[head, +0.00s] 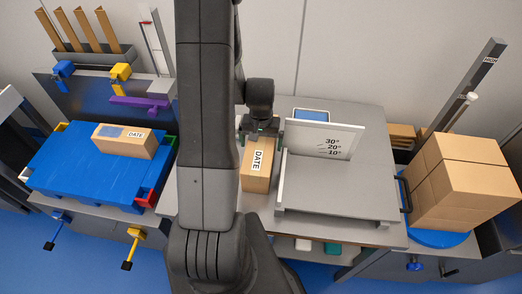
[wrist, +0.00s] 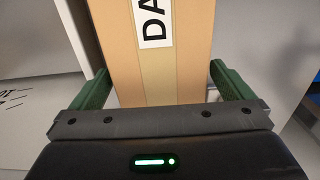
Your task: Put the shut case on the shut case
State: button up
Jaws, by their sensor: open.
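One shut cardboard case (head: 255,183) with a DATE label stands on the grey table, just right of my arm. My gripper (head: 261,132) is over its far end. In the wrist view the case (wrist: 180,60) lies between my two green fingers (wrist: 163,88), which are apart, one on each side. I cannot tell whether either finger touches it. A second shut case (head: 120,142), with a DATE label and a bluish patch on top, lies on the blue platform (head: 70,165) at the left. Nothing lies on top of it.
A grey stand with an angle-marked plate (head: 320,140) is close right of the near case. Stacked cartons (head: 465,185) stand on a blue disc at the far right. Coloured corner blocks edge the blue platform. Yellow and purple clamps (head: 140,103) are behind it.

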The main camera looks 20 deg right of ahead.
jog(key=shift+f, duration=0.5)
jog(key=shift+c, duration=0.4)
jog(key=c, duration=1.8)
jog(key=shift+c, duration=0.4)
jog(key=shift+r, duration=0.2)
